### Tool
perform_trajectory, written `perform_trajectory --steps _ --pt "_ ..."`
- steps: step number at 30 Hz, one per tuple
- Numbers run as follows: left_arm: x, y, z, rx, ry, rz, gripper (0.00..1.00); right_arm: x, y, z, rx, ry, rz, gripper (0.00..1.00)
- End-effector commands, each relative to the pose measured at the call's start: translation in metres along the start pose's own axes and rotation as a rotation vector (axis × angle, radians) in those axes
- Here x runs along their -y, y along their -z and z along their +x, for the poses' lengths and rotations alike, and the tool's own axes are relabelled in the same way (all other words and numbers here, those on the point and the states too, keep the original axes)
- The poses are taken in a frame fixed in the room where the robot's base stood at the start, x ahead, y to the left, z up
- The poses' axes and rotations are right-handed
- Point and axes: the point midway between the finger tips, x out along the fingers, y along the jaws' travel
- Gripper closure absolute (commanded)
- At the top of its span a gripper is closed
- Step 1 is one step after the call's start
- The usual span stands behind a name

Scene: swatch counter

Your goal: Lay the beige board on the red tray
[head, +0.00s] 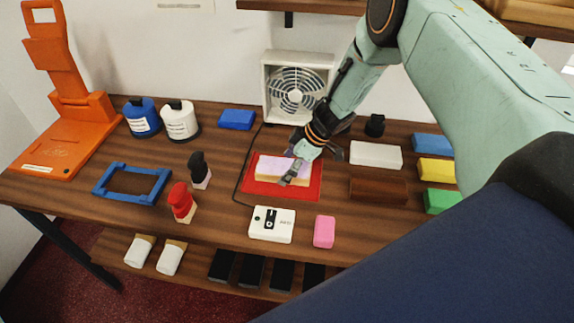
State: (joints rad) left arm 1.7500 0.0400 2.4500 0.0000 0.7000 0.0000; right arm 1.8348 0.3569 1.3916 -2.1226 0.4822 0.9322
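The red tray (258,191) lies flat near the middle of the wooden counter. A board with a pale pinkish top and beige front edge (268,172), the only beige-looking one in view, lies on the tray. My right gripper (312,163) reaches down over the tray from the upper right. Its fingers are spread apart, one in front of the board's right part and one beyond its right end. The gripper hides part of the board's right end. Whether a finger touches the board is hard to tell. My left gripper is out of view.
A white fan (297,88) stands behind the tray. A white boxy device (271,225) and a pink block (324,231) sit in front. White (376,154) and brown (378,190) blocks lie to the right. Red (181,203) and black (199,169) stamps stand left.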

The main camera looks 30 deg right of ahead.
Motion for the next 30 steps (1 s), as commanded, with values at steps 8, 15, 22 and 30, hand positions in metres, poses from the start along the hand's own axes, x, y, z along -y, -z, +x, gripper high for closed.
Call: perform_trajectory --steps 8,15,22,30 --pt "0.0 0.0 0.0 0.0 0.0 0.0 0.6 0.0 0.0 0.0 0.001 0.0 0.0 0.04" --pt "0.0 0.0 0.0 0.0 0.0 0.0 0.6 -0.001 0.0 -0.01 0.0 -0.002 0.002 0.04" --pt "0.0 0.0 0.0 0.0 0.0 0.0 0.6 -0.002 0.001 -0.051 -0.003 -0.002 0.003 0.04" --pt "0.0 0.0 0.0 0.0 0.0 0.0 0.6 -0.001 0.001 -0.092 -0.003 -0.001 0.001 0.04"
